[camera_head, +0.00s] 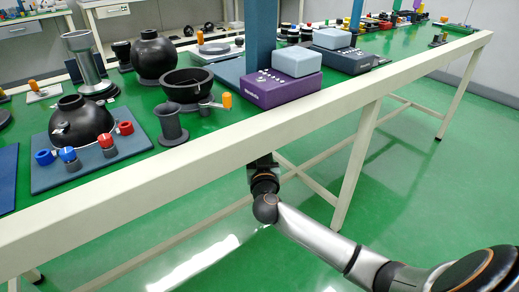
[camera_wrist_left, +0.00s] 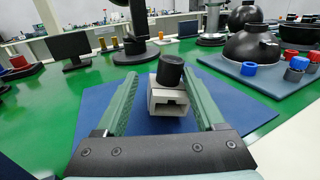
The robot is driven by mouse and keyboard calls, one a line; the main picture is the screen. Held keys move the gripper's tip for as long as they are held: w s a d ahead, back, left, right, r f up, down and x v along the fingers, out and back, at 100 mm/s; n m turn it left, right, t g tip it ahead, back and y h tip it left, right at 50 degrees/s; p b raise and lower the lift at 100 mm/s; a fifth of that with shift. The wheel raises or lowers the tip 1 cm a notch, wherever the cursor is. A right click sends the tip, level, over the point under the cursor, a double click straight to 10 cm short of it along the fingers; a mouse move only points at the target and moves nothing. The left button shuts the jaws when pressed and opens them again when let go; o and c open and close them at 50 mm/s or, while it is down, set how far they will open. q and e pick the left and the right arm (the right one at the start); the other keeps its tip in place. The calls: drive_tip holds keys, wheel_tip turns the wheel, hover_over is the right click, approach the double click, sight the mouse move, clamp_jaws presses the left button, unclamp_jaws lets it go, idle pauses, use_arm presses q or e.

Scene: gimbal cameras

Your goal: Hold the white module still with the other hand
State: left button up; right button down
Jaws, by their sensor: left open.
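The white module (camera_wrist_left: 167,101) is a pale block with a dark slot in its front and a black cylinder (camera_wrist_left: 171,70) on top. In the left wrist view it sits upright on a blue mat (camera_wrist_left: 101,99). My left gripper (camera_wrist_left: 161,76) is open, its two green fingers on either side of the module, with a visible gap on the left. Whether the right finger touches it I cannot tell. In the head view neither the module nor my left gripper shows. My right arm comes in from the lower right, and its end is hidden behind the table edge.
On the green table, a blue-grey board (camera_head: 127,145) carries a black dome (camera_head: 82,122) and red and blue knobs. A black bowl (camera_head: 187,86), a black spool (camera_head: 171,124) and a purple box (camera_head: 279,91) stand near the front rail (camera_head: 250,128). A monitor (camera_wrist_left: 68,46) stands behind the mat.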

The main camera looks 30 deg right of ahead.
use_arm(q)
drive_tip(key=shift+s+a, duration=0.1)
drive_tip(key=shift+v, duration=5.85)
drive_tip(key=shift+s, duration=0.1)
